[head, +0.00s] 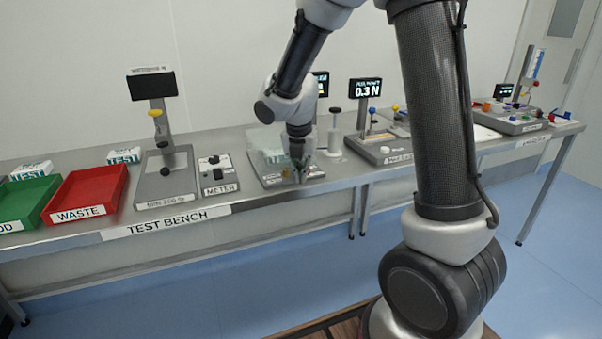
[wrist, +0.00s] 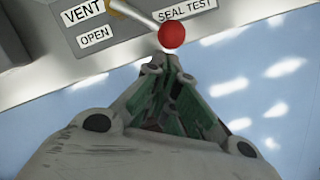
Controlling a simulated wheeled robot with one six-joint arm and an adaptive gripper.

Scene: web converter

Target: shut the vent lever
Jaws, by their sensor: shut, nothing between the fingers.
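The vent lever shows in the wrist view as a pale brass rod (wrist: 136,17) with a round red knob (wrist: 172,35) at its end. The rod runs from the top edge, beside the VENT label (wrist: 83,12), down and right to the knob. The OPEN label (wrist: 96,37) is left of the knob, and the SEAL TEST label (wrist: 187,8) is above it. My gripper (wrist: 170,66) is shut and empty, its tips just below the knob in the picture; I cannot tell if they touch. In the head view my gripper (head: 300,166) is low over the seal-test station (head: 272,179); the lever is not clear there.
The meter (head: 215,176) and a press stand (head: 165,178) are left of the station. A force-test unit with a 0.3 N display (head: 366,89) is to the right. Red (head: 86,194) and green (head: 27,203) bins are farther left. The bench's front edge is close to my gripper.

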